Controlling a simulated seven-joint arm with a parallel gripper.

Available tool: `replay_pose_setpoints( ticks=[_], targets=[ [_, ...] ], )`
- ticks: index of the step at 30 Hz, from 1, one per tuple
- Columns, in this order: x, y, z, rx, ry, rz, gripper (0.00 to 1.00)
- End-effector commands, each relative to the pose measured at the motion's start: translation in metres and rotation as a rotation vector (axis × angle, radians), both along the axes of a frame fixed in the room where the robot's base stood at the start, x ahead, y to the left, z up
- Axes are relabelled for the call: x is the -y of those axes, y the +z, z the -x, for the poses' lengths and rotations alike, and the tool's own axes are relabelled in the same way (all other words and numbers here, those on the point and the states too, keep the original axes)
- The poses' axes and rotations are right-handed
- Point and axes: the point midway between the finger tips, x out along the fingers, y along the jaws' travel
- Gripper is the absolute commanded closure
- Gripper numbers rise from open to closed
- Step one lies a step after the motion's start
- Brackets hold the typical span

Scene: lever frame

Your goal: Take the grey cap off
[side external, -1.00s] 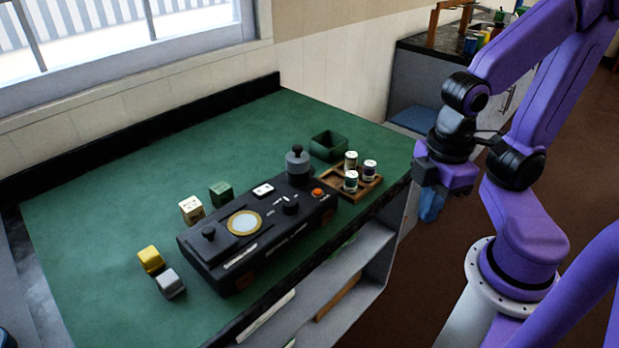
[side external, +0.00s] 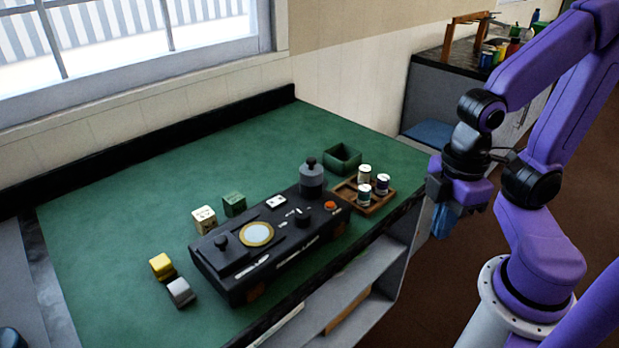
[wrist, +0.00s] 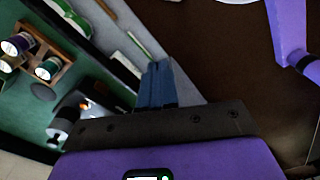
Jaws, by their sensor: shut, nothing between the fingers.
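The grey cap (side external: 311,181) is a grey cylinder with a black knob on top. It stands upright at the far right end of the long black device (side external: 270,245) on the green table. In the wrist view, the cap (wrist: 72,106) shows at the lower left, partly cut off by my gripper body. My gripper (side external: 440,222) hangs off the right edge of the table, well apart from the cap. Its blue fingers (wrist: 156,84) are together with nothing between them.
A wooden tray (side external: 378,207) with several small cans lies between my gripper and the cap. An open green box (side external: 342,158) is behind it. Several small blocks, including a yellow one (side external: 162,266), lie left of the device. The table's back left is clear.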

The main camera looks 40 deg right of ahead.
Motion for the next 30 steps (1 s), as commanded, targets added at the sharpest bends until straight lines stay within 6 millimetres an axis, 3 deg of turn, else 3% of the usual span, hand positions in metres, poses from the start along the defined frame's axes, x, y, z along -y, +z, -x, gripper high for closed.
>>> replay_pose_setpoints(
  ticks=[4, 5, 12, 23, 26, 30],
  targets=[
    [0.0, 0.0, 0.0, 0.0, 0.0, 0.0, 1.0],
    [0.0, 0.0, 0.0, 0.0, 0.0, 0.0, 0.94],
    [0.0, 0.0, 0.0, 0.0, 0.0, 0.0, 0.15],
    [-0.002, 0.002, -0.004, 0.0, 0.004, 0.0, 0.13],
    [-0.011, 0.01, -0.018, 0.003, 0.021, 0.0, 0.13],
    [-0.028, 0.029, -0.055, 0.004, 0.074, 0.005, 0.13]
  ],
)
